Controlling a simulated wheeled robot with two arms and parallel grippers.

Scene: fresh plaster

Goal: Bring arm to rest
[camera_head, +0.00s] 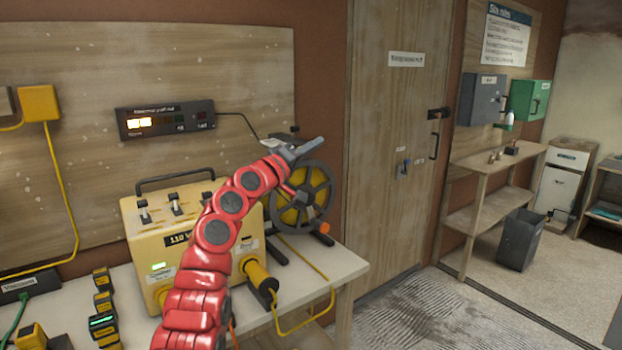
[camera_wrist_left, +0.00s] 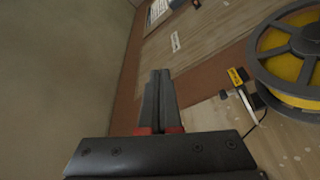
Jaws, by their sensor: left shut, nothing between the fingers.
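My left arm (camera_head: 216,232) is red and jointed. It rises from the bottom of the head view in front of the yellow 110 V box. My left gripper (camera_head: 312,148) is at its end, raised above the bench, near the top of the cable reel and in front of the wooden board's right edge. In the left wrist view the two dark fingers (camera_wrist_left: 159,95) lie together, shut with nothing between them. My right gripper is in neither view.
The yellow 110 V box (camera_head: 140,225) and a cable reel (camera_head: 328,192) stand on the bench (camera_head: 345,268). Several small yellow-black units (camera_head: 103,305) sit at the left. A panel with lights (camera_head: 166,121) hangs above. A door (camera_head: 390,180) is to the right; the floor before it is clear.

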